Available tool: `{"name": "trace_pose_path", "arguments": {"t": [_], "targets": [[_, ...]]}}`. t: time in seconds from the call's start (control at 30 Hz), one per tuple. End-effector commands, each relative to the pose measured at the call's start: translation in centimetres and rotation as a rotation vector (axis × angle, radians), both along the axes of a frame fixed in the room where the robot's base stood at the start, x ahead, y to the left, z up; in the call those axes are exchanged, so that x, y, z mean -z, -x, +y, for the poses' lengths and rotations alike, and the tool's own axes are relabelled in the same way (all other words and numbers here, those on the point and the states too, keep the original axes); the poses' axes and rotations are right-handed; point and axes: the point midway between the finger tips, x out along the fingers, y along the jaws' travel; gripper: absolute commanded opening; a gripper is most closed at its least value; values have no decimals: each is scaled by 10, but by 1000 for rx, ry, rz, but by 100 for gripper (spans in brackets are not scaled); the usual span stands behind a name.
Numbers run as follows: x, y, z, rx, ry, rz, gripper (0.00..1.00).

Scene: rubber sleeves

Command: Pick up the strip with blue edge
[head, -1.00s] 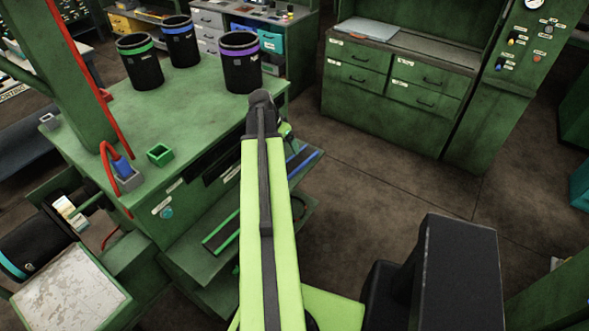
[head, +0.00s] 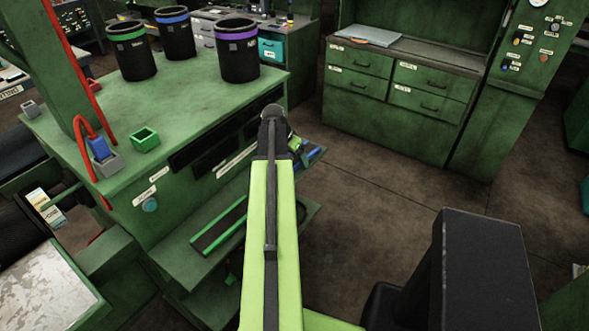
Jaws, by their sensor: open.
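The strip with blue edge (head: 313,154) is dark and lies on a shelf at the right end of the green bench. Only a short part shows; my arm and wrist hide the rest. My gripper (head: 297,147) is at the far end of my lime-green arm, beside and partly in front of the strip in the picture. It is open, but its fingertips are mostly hidden behind the wrist. I cannot tell whether it touches the strip.
A strip with green edges (head: 219,226) lies on a lower shelf. Black cylinders with green (head: 134,52), blue (head: 176,38) and purple (head: 238,54) bands stand on the bench top (head: 195,95). A green square holder (head: 145,139) sits near its edge. The floor (head: 380,195) at right is clear.

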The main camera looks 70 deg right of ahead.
Motion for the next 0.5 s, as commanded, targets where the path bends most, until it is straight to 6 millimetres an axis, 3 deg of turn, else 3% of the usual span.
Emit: {"name": "trace_pose_path", "arguments": {"t": [0.2,0.5], "targets": [[2,1,-1,0,0,0,89],[2,1,-1,0,0,0,51]]}}
